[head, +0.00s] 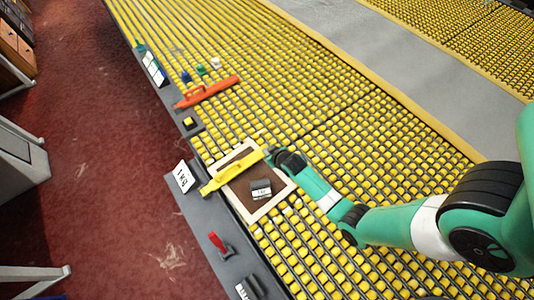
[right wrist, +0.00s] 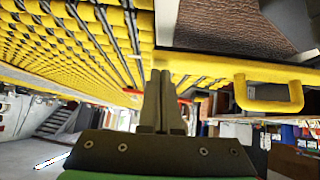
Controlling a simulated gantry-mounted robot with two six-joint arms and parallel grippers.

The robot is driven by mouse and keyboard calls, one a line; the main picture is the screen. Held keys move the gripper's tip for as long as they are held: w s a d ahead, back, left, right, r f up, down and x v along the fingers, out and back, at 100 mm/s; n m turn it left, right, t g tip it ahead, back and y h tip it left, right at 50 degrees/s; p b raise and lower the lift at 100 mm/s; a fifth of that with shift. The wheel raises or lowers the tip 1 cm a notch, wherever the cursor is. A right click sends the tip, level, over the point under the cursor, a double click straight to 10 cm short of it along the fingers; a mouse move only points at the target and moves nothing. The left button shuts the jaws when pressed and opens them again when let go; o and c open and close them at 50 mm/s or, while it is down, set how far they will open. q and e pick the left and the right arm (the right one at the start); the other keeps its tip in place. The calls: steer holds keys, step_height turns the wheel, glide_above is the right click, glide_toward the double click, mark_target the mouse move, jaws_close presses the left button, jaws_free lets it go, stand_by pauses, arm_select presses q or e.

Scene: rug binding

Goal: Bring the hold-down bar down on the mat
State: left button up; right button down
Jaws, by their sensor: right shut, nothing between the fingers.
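The hold-down bar (head: 232,171) is yellow and crosses above the brown mat (head: 241,190), which has a cream border. Whether the bar touches the mat is hard to tell. The bar (right wrist: 205,65) and its yellow loop handle (right wrist: 297,95) also show in the right wrist view, with part of the brown mat (right wrist: 235,25). My right gripper (head: 274,153) is at the bar's right end in the head view. In the right wrist view its fingers (right wrist: 159,75) are shut and empty, left of the handle. My left gripper is out of view.
A dark labelled piece (head: 261,190) lies on the mat. A red bar (head: 207,91) lies farther up the yellow roller bed (head: 330,120). A white number sign (head: 183,177) and a red lever (head: 217,242) stand on the grey side rail.

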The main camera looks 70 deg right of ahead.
steer(key=shift+f, duration=0.3)
steer(key=f, duration=0.1)
steer(key=f+b, duration=0.2)
steer(key=shift+s+d, duration=0.1)
steer(key=shift+d, duration=0.15)
steer(key=shift+r, duration=0.25)
steer(key=shift+r+p, duration=0.35)
steer(key=shift+r, duration=0.05)
steer(key=d+r+p+v, duration=0.1)
steer(key=p+v, duration=0.5)
steer(key=v, duration=0.6)
steer(key=shift+w+d+r, duration=0.2)
steer(key=shift+w+r, duration=0.15)
